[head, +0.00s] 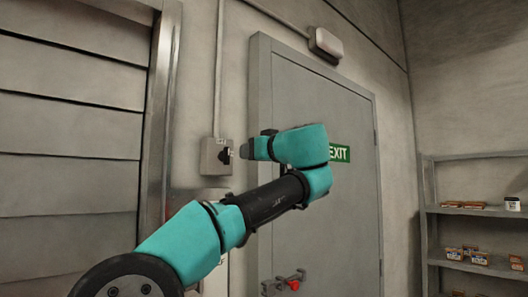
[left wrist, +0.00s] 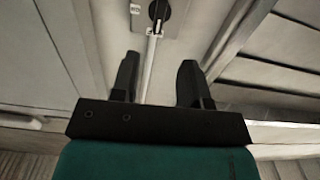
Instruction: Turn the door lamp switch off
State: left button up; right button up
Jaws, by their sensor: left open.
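The door lamp switch is a grey box (head: 212,168) with a dark rotary knob (head: 226,155) on the wall, left of the door. It also shows at the top edge of the left wrist view as a grey plate (left wrist: 181,20) with a black knob (left wrist: 159,9), partly cut off. My left gripper (head: 246,149) is just right of the switch in the head view, pointing towards it. In the left wrist view its two fingers (left wrist: 160,64) are apart with nothing between them, and the knob lies beyond them. The door lamp (head: 327,45) is a pale fixture above the door. My right gripper is out of view.
A grey door (head: 345,215) with a green exit sign (head: 340,153) and a red-tipped latch (head: 290,284) stands behind my left arm. A slatted shutter (head: 70,130) is at left. Shelves (head: 475,212) with small boxes are at right.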

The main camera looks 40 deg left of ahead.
pick_arm(q)
jog(key=shift+s+d, duration=0.2)
jog(key=shift+d, duration=0.85)
jog(key=shift+s+d, duration=0.15)
jog(key=shift+d, duration=0.9)
